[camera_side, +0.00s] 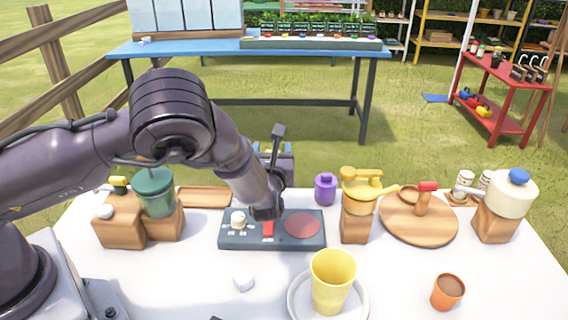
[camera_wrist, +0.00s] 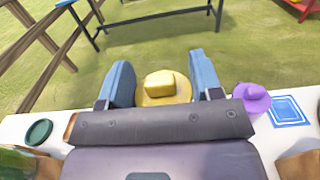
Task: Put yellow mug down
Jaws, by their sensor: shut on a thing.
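My gripper (camera_wrist: 163,78) has its two blue fingers on either side of a yellow thing, taken to be the yellow mug (camera_wrist: 165,88), with a rounded body and a blocky part facing the wrist camera. It is held beyond the table's far edge, with grass behind it. In the side view my gripper and the held thing are mostly hidden by my arm. A tall yellow cup (camera_side: 332,281) stands upright on a white plate (camera_side: 294,300) at the front, apart from my gripper.
A grey control panel (camera_side: 285,243) with a red switch is below my wrist. A purple jar (camera_side: 325,189), a yellow kettle-like pot (camera_side: 361,196), a round wooden board (camera_side: 432,233), a cream pot (camera_side: 512,198) and an orange cup (camera_side: 448,291) stand to the right.

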